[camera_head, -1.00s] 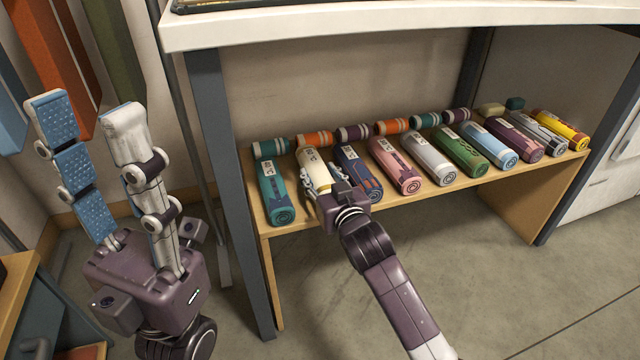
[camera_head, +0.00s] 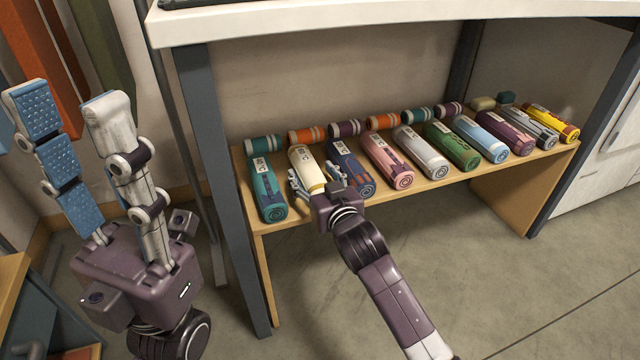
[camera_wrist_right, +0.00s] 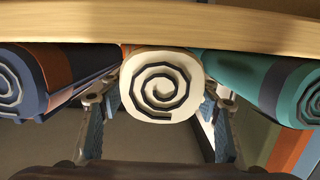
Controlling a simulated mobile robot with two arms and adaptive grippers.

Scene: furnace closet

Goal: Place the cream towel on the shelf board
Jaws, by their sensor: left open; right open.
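The cream towel (camera_head: 307,169) is a rolled towel lying on the wooden shelf board (camera_head: 408,193), between a teal roll and a navy roll. In the right wrist view the cream towel's spiral end (camera_wrist_right: 161,88) faces the camera, centred between the fingers. My right gripper (camera_head: 318,182) is open at the front end of the cream towel, one finger on either side of it. Whether the fingers touch the towel is unclear. My left gripper (camera_head: 75,150) is raised at the left, open and empty, away from the shelf.
The teal roll (camera_head: 267,187) and navy roll (camera_head: 351,170) lie close on either side. Several more rolls continue right, with small rolls behind. A white tabletop (camera_head: 380,24) overhangs the shelf, and a grey leg (camera_head: 221,180) stands at its left.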

